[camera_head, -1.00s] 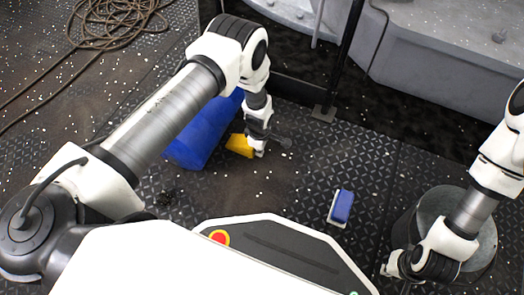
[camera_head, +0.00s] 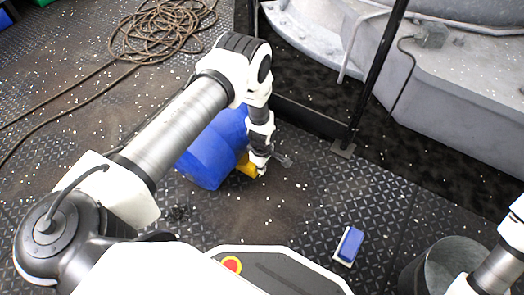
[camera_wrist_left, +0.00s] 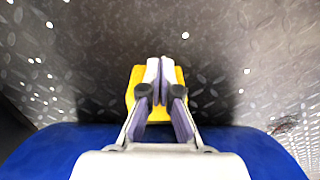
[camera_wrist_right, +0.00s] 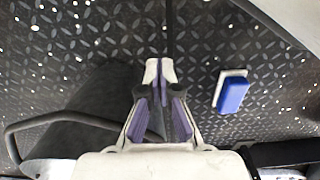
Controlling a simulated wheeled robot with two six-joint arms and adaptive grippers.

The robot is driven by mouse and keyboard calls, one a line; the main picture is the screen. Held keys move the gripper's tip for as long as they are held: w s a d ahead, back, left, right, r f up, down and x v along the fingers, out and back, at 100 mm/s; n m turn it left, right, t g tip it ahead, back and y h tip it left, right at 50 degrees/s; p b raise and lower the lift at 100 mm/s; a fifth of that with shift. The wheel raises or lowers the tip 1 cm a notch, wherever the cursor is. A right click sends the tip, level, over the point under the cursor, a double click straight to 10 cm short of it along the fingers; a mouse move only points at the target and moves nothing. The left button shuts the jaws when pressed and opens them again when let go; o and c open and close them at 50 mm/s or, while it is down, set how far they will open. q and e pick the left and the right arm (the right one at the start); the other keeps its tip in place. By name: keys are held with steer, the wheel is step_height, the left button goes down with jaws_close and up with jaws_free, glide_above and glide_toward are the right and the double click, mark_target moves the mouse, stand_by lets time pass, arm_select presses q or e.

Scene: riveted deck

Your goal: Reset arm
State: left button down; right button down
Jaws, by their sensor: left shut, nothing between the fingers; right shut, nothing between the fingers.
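My left gripper (camera_head: 262,171) points down at the deck beside a blue barrel-like object (camera_head: 212,152) and a yellow block (camera_head: 246,166). In the left wrist view its fingers (camera_wrist_left: 160,68) are together and empty. They overlap the yellow block (camera_wrist_left: 133,98) in that view; I cannot tell whether they touch it. The blue object (camera_wrist_left: 50,150) lies across the bottom there. My right gripper does not show in the head view, only part of its arm at the lower right. In the right wrist view its fingers (camera_wrist_right: 160,68) are shut and empty.
A grey bucket (camera_head: 418,275) stands at the lower right, close to my right arm. A blue and white brush-like item (camera_head: 349,245) lies on the deck. Coiled rope (camera_head: 160,30) lies at the upper left. A black post (camera_head: 375,75) and grey machinery (camera_head: 460,95) bound the back.

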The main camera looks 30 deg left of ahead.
arm_select(q)
step_height(320, 180, up, 10)
steer(key=shift+f, duration=0.15)
